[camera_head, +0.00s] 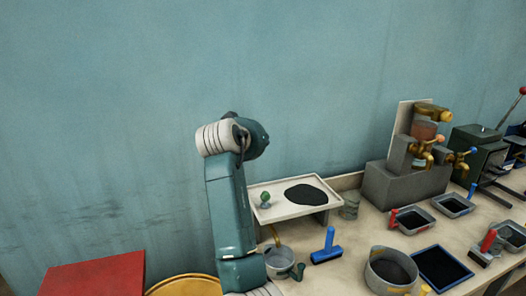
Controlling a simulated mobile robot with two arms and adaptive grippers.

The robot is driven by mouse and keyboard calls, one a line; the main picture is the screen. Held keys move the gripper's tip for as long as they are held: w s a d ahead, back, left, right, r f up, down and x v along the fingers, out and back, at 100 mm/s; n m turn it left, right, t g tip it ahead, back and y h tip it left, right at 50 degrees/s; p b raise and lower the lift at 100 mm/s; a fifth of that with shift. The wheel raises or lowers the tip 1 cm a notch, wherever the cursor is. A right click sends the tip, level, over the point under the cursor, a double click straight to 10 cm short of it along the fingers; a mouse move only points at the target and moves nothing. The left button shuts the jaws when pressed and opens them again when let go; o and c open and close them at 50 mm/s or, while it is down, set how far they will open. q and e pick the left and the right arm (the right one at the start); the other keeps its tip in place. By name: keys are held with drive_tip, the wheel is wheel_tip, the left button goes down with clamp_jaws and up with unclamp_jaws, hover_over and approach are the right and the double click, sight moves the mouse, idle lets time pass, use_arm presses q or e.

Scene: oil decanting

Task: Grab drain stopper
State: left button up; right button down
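The drain stopper, a small green knob (265,197), stands upright at the left end of a pale raised tray (262,213) that holds a black pool of oil (306,194). A teal arm of mine (230,205) rises just left of the tray, apart from the stopper in the picture. Its lower end runs to the bottom edge, and I cannot make out gripper fingers clearly. Nothing is seen touching the stopper. My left gripper is not in view.
Below the tray are a yellowish spout (275,236), a grey pot (279,257) and a blue-handled scraper (327,249). A jar (349,207) stands right of the tray. Farther right are a large pot (390,272), several small trays and a dispenser with taps (405,182).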

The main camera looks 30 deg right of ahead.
drive_tip(key=c, duration=0.5)
unclamp_jaws()
